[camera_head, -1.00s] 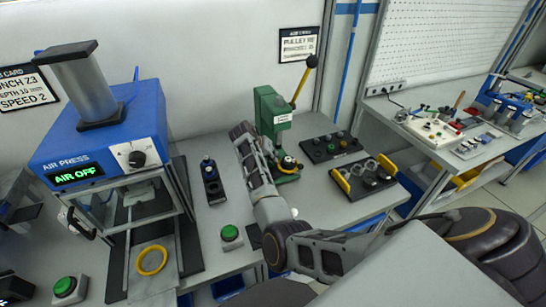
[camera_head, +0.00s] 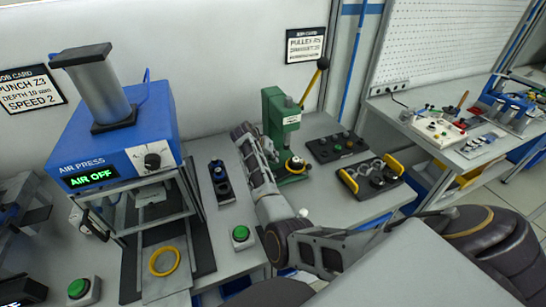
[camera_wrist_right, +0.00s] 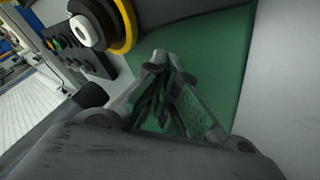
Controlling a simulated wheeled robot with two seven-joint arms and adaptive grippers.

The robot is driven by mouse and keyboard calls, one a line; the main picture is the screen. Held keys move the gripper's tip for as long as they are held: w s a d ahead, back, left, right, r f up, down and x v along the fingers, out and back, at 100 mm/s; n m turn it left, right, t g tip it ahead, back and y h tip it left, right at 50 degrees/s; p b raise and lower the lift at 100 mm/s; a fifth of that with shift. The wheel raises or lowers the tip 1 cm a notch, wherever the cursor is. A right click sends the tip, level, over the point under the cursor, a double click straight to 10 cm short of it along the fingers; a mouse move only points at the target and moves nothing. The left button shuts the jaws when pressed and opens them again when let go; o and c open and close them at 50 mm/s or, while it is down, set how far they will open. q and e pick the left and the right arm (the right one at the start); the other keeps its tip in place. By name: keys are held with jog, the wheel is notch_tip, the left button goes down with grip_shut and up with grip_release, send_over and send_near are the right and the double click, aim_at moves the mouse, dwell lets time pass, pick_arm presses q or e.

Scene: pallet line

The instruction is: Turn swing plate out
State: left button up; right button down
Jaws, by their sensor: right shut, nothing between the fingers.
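I cannot tell for sure which part is the swing plate. My right gripper is close against the left side of the press, mostly hidden by its own wrist in the head view. In the right wrist view the gripper (camera_wrist_right: 168,62) is shut and empty, its tips in front of a green surface; contact cannot be told. My left gripper is not in view.
Left of my arm stand a blue air press (camera_head: 118,140) reading AIR OFF and a small black-and-blue unit (camera_head: 221,181). Green buttons (camera_head: 240,234) sit near the front. Right of the green press lie a black tray (camera_head: 320,153) and a yellow-handled tray (camera_head: 349,181).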

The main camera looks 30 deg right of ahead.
jog(key=shift+w+a, duration=0.25)
jog(key=shift+a, duration=0.05)
jog(key=shift+w+a+r, duration=0.15)
jog(key=shift+a+r, duration=0.25)
jog(key=shift+a, duration=0.05)
jog(key=shift+a+r, duration=0.15)
jog(key=shift+r, duration=0.35)
jog(key=b+v, duration=0.1)
jog(key=v, duration=0.6)
jog(key=shift+a+r, duration=0.3)
jog(key=shift+f, duration=0.1)
